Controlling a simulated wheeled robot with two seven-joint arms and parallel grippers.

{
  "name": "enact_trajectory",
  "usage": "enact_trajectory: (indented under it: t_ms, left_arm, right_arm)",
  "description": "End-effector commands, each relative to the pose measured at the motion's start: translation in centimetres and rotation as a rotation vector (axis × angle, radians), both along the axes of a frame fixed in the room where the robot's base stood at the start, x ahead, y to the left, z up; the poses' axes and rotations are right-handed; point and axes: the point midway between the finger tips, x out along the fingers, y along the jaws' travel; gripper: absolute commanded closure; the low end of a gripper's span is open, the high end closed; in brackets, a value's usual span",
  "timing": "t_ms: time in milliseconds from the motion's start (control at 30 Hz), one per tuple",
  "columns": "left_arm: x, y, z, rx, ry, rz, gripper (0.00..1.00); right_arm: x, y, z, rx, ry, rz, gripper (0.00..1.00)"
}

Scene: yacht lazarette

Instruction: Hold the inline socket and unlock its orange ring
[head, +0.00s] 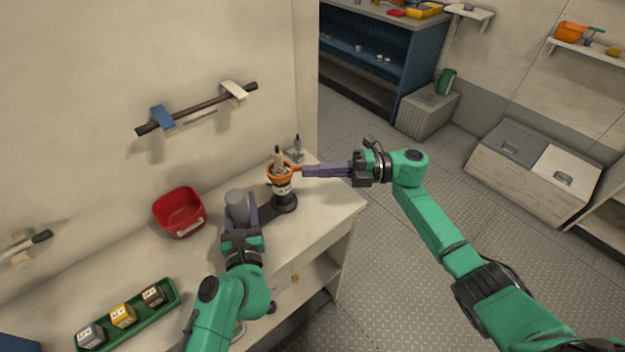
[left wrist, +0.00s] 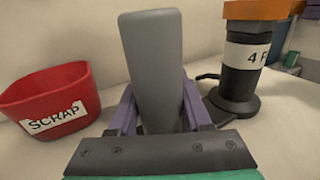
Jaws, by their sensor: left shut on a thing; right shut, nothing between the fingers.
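The inline socket looks to be the upright dark body with a white label (head: 283,187) on the bench; in the left wrist view it shows at the right (left wrist: 242,85). Its orange ring (head: 271,174) surrounds the top, with a pale plug-like piece (head: 278,158) rising from it.
A red scrap bin (head: 180,212) stands left of the grey cylinder, near the wall. A green tray (head: 140,325) with small labelled blocks lies at the front left. A bar with two clips (head: 197,110) hangs on the wall. The bench's right edge is close to the socket.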

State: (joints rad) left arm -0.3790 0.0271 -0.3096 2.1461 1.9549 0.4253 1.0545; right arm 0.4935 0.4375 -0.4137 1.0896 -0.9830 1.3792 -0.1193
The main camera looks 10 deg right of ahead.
Motion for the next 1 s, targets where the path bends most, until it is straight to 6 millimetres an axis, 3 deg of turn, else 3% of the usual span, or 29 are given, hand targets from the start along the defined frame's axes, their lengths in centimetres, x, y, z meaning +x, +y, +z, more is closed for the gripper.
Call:
enact_trajectory:
  t_ms: [267, 633, 833, 1000]
  left_arm:
    - [0.0, 0.0, -0.1, 0.001, 0.002, 0.000, 1.00]
    - [0.0, 0.0, -0.1, 0.001, 0.002, 0.000, 1.00]
    - [0.0, 0.0, -0.1, 0.001, 0.002, 0.001, 1.00]
    - [0.0, 0.0, -0.1, 0.001, 0.001, 0.000, 1.00]
  right_arm:
    - [1.7, -0.1, 0.1, 0.001, -0.002, 0.019, 1.00]
    - [0.9, -0.6, -0.1, 0.000, 0.000, 0.018, 1.00]
    - [-1.9, -2.6, -0.1, -0.002, 0.000, 0.020, 1.00]
    - [-0.4, -5.8, 0.0, -0.001, 0.000, 0.016, 1.00]
